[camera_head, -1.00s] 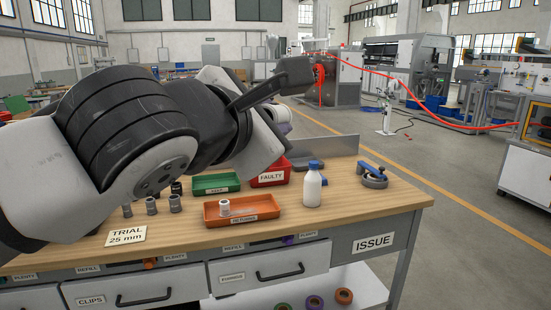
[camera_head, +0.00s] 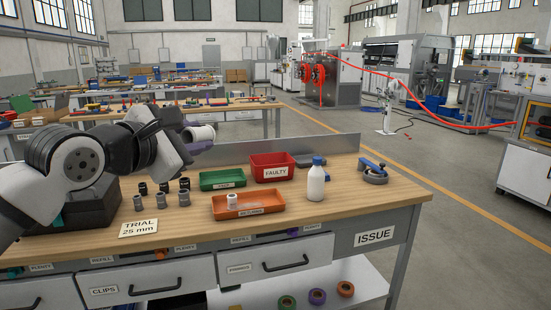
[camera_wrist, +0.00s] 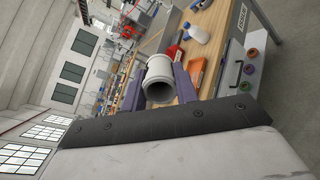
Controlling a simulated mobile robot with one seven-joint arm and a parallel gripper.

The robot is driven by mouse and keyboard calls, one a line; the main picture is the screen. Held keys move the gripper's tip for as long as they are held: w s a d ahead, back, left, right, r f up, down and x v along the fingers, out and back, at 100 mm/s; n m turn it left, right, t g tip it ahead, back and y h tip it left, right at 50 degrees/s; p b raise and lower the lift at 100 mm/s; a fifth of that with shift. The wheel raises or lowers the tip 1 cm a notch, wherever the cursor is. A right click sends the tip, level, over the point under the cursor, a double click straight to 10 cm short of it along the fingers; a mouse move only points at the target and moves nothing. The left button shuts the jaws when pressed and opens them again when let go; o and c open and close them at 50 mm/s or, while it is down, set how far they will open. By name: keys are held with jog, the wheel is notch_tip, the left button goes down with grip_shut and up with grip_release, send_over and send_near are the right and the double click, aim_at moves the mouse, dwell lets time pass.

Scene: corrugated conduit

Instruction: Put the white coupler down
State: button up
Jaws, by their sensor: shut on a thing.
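My gripper (camera_head: 197,143) is raised at the left, above the back part of the workbench. It is shut on the white coupler (camera_head: 203,131), a short pale tube. In the wrist view the white coupler (camera_wrist: 159,80) sits between the two purple-grey fingers, its open end facing the camera. It is held clear of the bench top (camera_head: 190,222). A smaller whitish piece (camera_head: 232,200) stands in the orange tray (camera_head: 262,209) at the front middle of the bench.
A green tray (camera_head: 222,180) and a red FAULTY bin (camera_head: 272,168) stand behind the orange tray. Several grey and black couplers (camera_head: 161,197) stand at left, behind the TRIAL 25 mm card (camera_head: 139,228). A white bottle (camera_head: 316,183) and a blue-handled tool (camera_head: 373,172) are at right.

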jog(key=w+a+f+n+y, duration=0.1)
jog(key=w+a+f, duration=0.3)
jog(key=f, duration=0.3)
jog(key=w+a+f+y, duration=0.1)
jog(key=w+a+f, duration=0.3)
jog(key=f, duration=0.4)
jog(key=w+f+n+t+y, duration=0.1)
jog(key=w+f+y, duration=0.15)
jog(key=f, duration=0.85)
jog(key=w+f+n+y, duration=0.1)
jog(key=w+f+n, duration=0.15)
jog(key=f, duration=0.95)
jog(key=s+d+f, duration=0.2)
jog(key=d+f, duration=0.5)
jog(key=f, duration=0.4)
jog(key=s+d+f+y, duration=0.1)
jog(key=s+d+f, duration=0.2)
jog(key=d+f, duration=0.5)
jog(key=s+d+f, duration=0.2)
jog(key=d+f, duration=0.5)
jog(key=f, duration=0.8)
jog(key=shift+s+d+t+y, duration=0.15)
jog(key=shift+s+t+y, duration=0.15)
jog(key=shift+s+y, duration=0.1)
jog(key=shift+n, duration=0.35)
